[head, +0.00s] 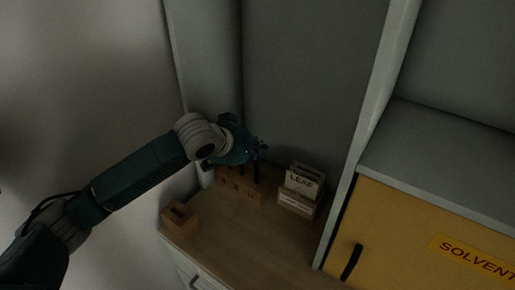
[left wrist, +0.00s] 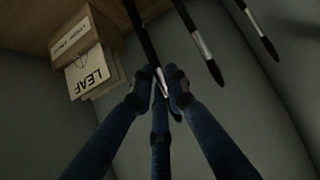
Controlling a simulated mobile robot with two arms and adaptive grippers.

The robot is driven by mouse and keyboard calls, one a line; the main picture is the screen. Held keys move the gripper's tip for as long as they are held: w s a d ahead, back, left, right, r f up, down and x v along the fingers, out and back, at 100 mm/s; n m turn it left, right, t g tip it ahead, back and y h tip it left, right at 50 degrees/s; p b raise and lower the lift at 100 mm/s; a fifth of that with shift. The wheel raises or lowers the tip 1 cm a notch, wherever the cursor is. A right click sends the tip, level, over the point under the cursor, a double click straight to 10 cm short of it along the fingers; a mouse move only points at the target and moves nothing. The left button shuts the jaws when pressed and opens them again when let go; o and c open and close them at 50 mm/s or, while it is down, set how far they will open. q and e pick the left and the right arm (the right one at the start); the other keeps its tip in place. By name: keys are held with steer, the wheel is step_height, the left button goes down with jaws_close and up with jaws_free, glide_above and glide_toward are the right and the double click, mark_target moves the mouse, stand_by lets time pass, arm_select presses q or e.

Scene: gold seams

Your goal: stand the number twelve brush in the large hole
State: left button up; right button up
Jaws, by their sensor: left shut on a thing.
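A wooden brush block (head: 240,190) with dark markings on its front stands at the back of the wooden top. The markings are too dim to read. My left gripper (head: 262,147) is above the block's right part. In the left wrist view its fingers (left wrist: 160,92) are closed around the ferrule of a dark-handled brush (left wrist: 143,35). Two more brushes, a nearer one (left wrist: 201,45) and a farther one (left wrist: 259,31), show to the right there. I cannot read which is number twelve. The large hole cannot be made out, and the held brush's lower end is hidden.
A wooden box (head: 296,204) holding a card marked LEAF stands right of the block. A small wooden block (head: 180,218) with a dark recess is at the front left. The wooden top (head: 232,237) is clear in front. A yellow solvent cabinet (head: 400,235) and upright panel bound the right.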

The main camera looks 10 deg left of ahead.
arm_select(q)
steer(key=shift+f, duration=0.65)
stand_by(0.3)
steer(key=o, duration=0.9)
steer(key=shift+r, duration=0.1)
steer(key=v, duration=1.2)
steer(key=shift+a, duration=0.1)
